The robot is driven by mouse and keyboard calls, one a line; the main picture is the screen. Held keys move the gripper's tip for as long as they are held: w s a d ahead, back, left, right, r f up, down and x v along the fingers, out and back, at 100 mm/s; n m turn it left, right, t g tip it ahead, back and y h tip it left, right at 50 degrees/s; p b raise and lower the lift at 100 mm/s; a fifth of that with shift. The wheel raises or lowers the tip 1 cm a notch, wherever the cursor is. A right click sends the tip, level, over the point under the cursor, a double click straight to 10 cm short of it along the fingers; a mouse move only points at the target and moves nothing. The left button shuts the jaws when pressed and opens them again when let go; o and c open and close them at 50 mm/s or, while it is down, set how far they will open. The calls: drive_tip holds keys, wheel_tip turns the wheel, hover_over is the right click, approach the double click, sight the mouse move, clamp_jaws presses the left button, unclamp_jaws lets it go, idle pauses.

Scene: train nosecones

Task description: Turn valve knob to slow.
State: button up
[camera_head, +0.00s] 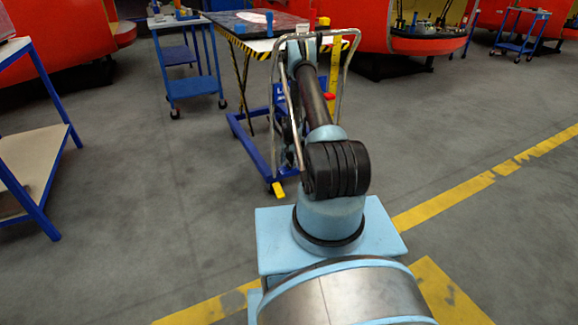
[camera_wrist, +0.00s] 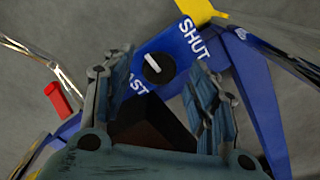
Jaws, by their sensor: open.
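The valve knob (camera_wrist: 158,69) is a round black dial with a white pointer line, on a blue panel (camera_wrist: 185,50) in the wrist view. The pointer slants toward the picture's upper left. White lettering reads "SHUT" on the upper right and "AST", partly covered, on the lower left; no "slow" label is visible. My gripper (camera_wrist: 163,72) is open and empty, its two fingers on either side of the knob in the picture. I cannot tell whether they touch it. In the head view my arm hides the knob.
A blue-framed cart (camera_head: 245,130) with metal hoop handles stands beneath my arm's end. A blue trolley (camera_head: 190,87) and a blue-framed table (camera_head: 40,165) stand left.

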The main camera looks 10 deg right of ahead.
drive_tip(key=shift+f, duration=0.7)
drive_tip(key=c, duration=1.1)
